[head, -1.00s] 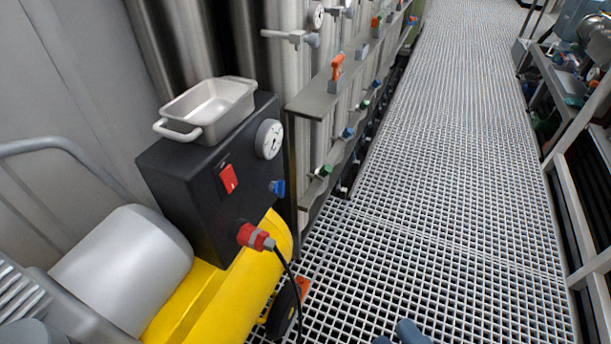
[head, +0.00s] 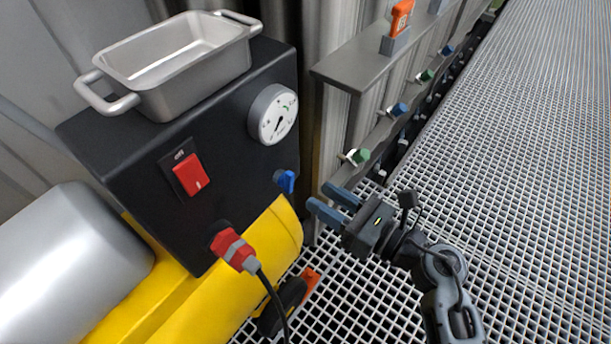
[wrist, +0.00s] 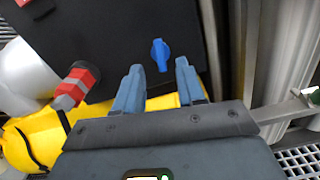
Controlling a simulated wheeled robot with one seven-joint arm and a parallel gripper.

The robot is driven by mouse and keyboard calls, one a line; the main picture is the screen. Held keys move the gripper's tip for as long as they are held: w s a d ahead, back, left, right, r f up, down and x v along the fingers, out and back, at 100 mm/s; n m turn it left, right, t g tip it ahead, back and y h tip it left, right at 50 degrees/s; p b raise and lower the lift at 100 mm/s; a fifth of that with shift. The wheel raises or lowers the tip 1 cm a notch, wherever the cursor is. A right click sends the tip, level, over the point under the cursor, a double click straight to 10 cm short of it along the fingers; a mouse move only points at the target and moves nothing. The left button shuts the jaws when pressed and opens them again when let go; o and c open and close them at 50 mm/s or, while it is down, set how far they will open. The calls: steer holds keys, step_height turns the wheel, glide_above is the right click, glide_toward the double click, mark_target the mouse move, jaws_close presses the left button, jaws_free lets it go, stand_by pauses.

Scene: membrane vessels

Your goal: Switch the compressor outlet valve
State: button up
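The compressor has a black control box (head: 235,140) above a yellow tank (head: 270,240). A small blue valve handle (head: 286,181) sits on the box's lower right, below the gauge; it looks like the outlet valve. My gripper (head: 334,202) is to the right of this handle, fingers apart and empty, pointing left towards the box. In the wrist view, the blue handle (wrist: 160,54) lies ahead of and between the two open fingers (wrist: 158,85), apart from them. Nothing hides the handle.
A red switch (head: 190,174), a pressure gauge (head: 273,114) and a red plug (head: 234,248) with a black cable are on the box. A metal pan (head: 190,62) rests on top. Green and blue valves (head: 356,156) line the rail at right. The grating floor (head: 520,190) is clear.

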mark_target(293, 180)
steer(key=x, duration=0.6)
steer(key=shift+w+a+b, duration=0.15)
steer(key=shift+a+b, duration=0.15)
steer(key=shift+c, duration=0.3)
jaws_close()
